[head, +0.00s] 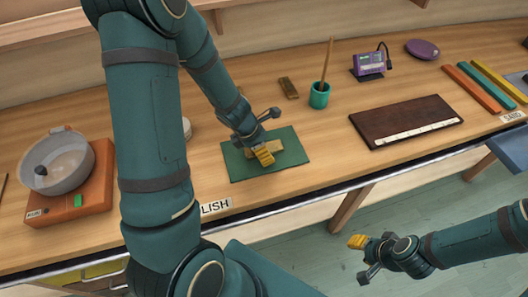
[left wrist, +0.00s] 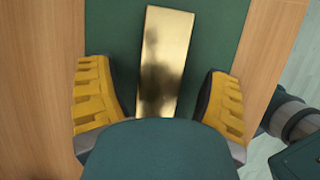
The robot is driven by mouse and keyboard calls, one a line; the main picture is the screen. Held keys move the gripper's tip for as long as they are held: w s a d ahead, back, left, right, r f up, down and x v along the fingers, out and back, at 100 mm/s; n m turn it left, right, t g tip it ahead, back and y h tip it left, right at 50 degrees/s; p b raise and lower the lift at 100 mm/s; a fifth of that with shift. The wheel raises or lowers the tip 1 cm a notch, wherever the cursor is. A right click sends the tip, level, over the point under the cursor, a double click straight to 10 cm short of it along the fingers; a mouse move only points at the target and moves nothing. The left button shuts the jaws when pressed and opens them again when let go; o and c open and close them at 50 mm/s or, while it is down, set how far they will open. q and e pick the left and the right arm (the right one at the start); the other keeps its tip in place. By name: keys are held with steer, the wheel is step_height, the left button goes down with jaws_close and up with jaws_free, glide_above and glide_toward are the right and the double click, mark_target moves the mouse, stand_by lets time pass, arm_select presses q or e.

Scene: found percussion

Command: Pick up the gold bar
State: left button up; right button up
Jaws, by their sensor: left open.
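The gold bar (left wrist: 165,60) lies on a dark green mat (left wrist: 112,30), with a dark smudgy patch on its middle. My left gripper (left wrist: 160,100) is open, with one yellow fingertip on each side of the bar and a gap to it on both sides. The bar's near end is hidden by my gripper's body. In the head view the left gripper (head: 262,152) is low over the mat (head: 240,166) and partly covers the bar (head: 277,147). My right gripper (head: 362,258) is open and empty, out in front of the table at the lower right.
Behind the mat are a small brown block (head: 288,88) and a teal cup (head: 319,95) holding a stick. A dark wooden board (head: 405,118) lies to the right, a purple device (head: 369,64) behind it. A grey pot (head: 60,165) stands on an orange base at the left.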

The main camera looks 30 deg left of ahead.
arm_select(q)
steer(key=shift+r, duration=0.1)
steer(key=shift+c, duration=0.3)
jaws_close()
